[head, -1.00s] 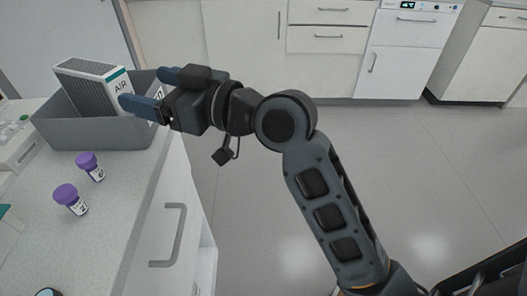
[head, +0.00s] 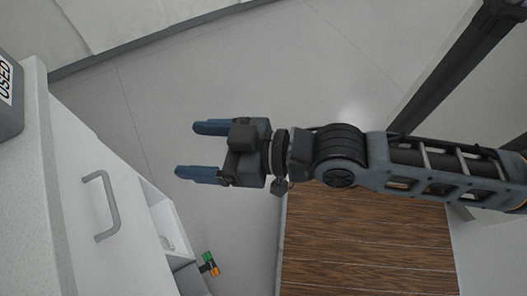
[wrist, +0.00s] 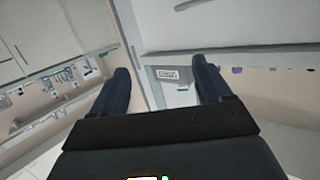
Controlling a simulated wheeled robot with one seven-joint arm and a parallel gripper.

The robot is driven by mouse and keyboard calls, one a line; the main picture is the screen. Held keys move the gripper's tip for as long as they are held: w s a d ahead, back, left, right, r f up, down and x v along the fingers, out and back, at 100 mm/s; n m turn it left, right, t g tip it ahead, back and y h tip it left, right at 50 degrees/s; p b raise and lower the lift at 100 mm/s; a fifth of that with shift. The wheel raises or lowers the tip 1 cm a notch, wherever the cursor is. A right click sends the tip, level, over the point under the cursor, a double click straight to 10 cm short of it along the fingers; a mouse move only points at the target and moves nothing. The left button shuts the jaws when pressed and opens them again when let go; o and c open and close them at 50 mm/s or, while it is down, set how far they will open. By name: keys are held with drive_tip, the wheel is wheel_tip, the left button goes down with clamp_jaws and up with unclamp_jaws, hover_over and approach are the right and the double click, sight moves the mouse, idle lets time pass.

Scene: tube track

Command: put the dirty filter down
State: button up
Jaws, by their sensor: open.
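My gripper (head: 191,149) is open, with its two blue fingers apart and nothing between them. In the head view it hangs over the floor to the right of the counter. The grey bin labelled USED (head: 8,95) is cut off at the left edge there, and the filter is out of that view. In the wrist view a small grey bin with a white label (wrist: 168,74) shows far off between the open fingers. A small pale shape with a green mark (wrist: 183,88) adjoins it, probably the filter, too small to be sure.
The white counter (head: 36,180) with a handled drawer front (head: 95,205) stands at left. A wooden-topped surface (head: 360,240) lies below my arm. A small green and orange object (head: 209,264) is near the bottom. Open grey floor (head: 160,100) surrounds my gripper.

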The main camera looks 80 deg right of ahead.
drive_tip(key=s+r+n, duration=0.1)
drive_tip(key=s, duration=1.1)
drive_tip(key=shift+s+a+g+y, duration=0.2)
drive_tip(key=shift+a+g+y, duration=0.1)
drive_tip(key=shift+a+g, duration=0.15)
